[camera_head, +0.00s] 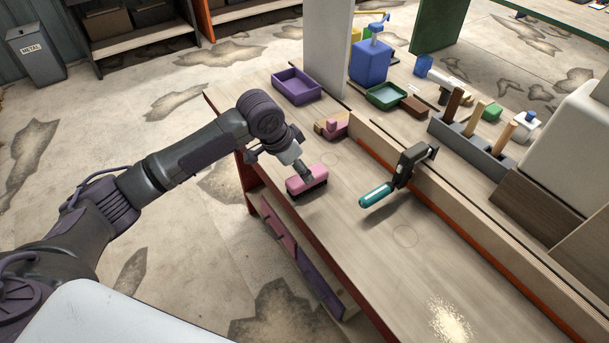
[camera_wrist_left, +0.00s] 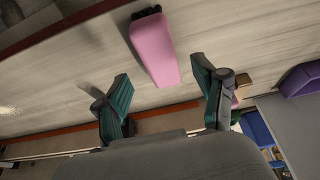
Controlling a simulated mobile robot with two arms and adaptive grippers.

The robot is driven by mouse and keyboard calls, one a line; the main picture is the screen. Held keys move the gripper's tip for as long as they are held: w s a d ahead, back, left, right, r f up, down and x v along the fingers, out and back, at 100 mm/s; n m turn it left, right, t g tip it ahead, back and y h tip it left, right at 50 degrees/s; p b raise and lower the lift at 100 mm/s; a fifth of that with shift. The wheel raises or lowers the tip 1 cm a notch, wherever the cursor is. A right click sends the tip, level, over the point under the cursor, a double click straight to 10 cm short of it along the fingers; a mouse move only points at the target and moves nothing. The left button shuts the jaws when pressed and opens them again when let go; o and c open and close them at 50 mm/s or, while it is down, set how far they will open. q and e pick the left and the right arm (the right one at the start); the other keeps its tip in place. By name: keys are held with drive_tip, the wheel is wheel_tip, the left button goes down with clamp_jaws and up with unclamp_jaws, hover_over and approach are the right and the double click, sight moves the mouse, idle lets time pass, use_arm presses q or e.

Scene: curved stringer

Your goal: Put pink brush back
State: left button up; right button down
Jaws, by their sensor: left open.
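The pink brush (camera_head: 307,180) lies on the wooden workbench near its left edge, its dark underside down. My left gripper (camera_head: 302,170) is just above and behind it in the head view, overlapping its upper edge. In the left wrist view the pink brush (camera_wrist_left: 155,48) extends upward between the two open green-padded fingers (camera_wrist_left: 160,68), with visible space on both sides. No grip on it shows. My right gripper is in neither view.
A purple tray (camera_head: 297,86) and a pink-and-wood item (camera_head: 332,125) lie farther back. A teal-handled clamp (camera_head: 402,172) is to the right, by the raised ledge. A grey holder (camera_head: 470,145) with wooden handles stands beyond it. The bench front (camera_head: 405,270) is clear.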

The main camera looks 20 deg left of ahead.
use_arm(q)
drive_tip(key=v, duration=0.6)
idle(0.3)
drive_tip(key=s+d+f+h, duration=0.1)
drive_tip(key=s+d+f, duration=0.7)
drive_tip(key=s+f, duration=0.45)
drive_tip(key=s+a+f+n+y, duration=0.1)
drive_tip(key=s+a+n+y, duration=0.2)
drive_tip(key=s, duration=0.5)
drive_tip(key=s+a+f+n, duration=0.1)
drive_tip(key=s+a+n, duration=0.1)
drive_tip(key=s+a, duration=0.45)
wheel_tip(320, 180, down, 25)
drive_tip(key=s+d+g, duration=0.1)
drive_tip(key=s, duration=0.2)
drive_tip(key=s+a+f+g, duration=0.1)
drive_tip(key=s+a+f, duration=0.2)
drive_tip(key=s+f, duration=1.4)
drive_tip(key=shift+f+g+y, duration=0.25)
drive_tip(key=shift+g+y, duration=0.05)
drive_tip(key=shift+y, duration=0.1)
